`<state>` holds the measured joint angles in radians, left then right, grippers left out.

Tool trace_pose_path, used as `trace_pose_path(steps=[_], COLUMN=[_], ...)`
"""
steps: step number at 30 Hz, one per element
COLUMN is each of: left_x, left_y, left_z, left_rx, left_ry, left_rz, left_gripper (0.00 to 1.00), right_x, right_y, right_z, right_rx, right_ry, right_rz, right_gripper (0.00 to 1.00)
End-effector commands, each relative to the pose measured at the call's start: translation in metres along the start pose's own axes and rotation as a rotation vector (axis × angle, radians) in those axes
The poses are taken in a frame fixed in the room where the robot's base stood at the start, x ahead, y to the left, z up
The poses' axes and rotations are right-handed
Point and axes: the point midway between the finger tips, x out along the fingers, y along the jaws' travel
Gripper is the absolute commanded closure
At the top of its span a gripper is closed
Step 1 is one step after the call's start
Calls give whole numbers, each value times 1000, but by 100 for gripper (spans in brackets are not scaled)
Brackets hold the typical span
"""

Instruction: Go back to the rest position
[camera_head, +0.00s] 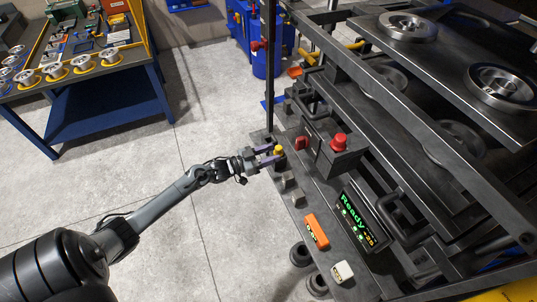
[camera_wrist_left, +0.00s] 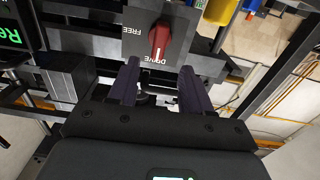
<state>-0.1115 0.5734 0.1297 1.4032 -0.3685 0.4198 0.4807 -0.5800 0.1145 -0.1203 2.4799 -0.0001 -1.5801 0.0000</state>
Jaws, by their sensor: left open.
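My left gripper (camera_head: 266,156) reaches in from the left to the near edge of the press's control panel (camera_head: 306,213). In the left wrist view the gripper (camera_wrist_left: 160,82) is also open, and no held object shows between the fingers. Beyond the fingertips is a red switch (camera_wrist_left: 160,38) on a dark plate with FREE and another word beside it. My right gripper is not in view.
The press frame (camera_head: 268,70) rises close to the gripper. A red button (camera_head: 338,142), a green "Ready" display (camera_head: 362,222) and an orange box (camera_head: 315,231) are on the press. A blue workbench (camera_head: 110,110) stands at the upper left. The floor (camera_head: 190,120) between is clear.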

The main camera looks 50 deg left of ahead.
Motion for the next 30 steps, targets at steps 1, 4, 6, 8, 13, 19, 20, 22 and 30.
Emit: trace_pose_path(steps=[1, 4, 6, 8, 13, 19, 20, 22, 30], left_x=[-2, -4, -5, -4, -4, -10, -12, -19, -39], left_y=[0, 0, 0, 0, 0, 2, 4, 12, 116], left_z=[0, 0, 0, 0, 0, 8, 12, 26, 65], left_rx=[0, 0, 0, 0, 0, -6, -11, -32, -155], left_ry=[0, 0, 0, 0, 0, -14, -19, -37, -68], left_rz=[1, 1, 1, 1, 0, 0, 0, -1, 50], left_gripper=[51, 51, 51, 51, 51, 51, 51, 51, 51], right_x=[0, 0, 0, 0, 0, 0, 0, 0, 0], right_y=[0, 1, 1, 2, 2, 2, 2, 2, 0], right_z=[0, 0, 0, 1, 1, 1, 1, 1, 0], right_rx=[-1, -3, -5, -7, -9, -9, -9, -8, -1], right_ry=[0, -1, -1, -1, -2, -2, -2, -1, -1], right_rz=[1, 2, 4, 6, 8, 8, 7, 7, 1], right_gripper=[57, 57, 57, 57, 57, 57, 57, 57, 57])
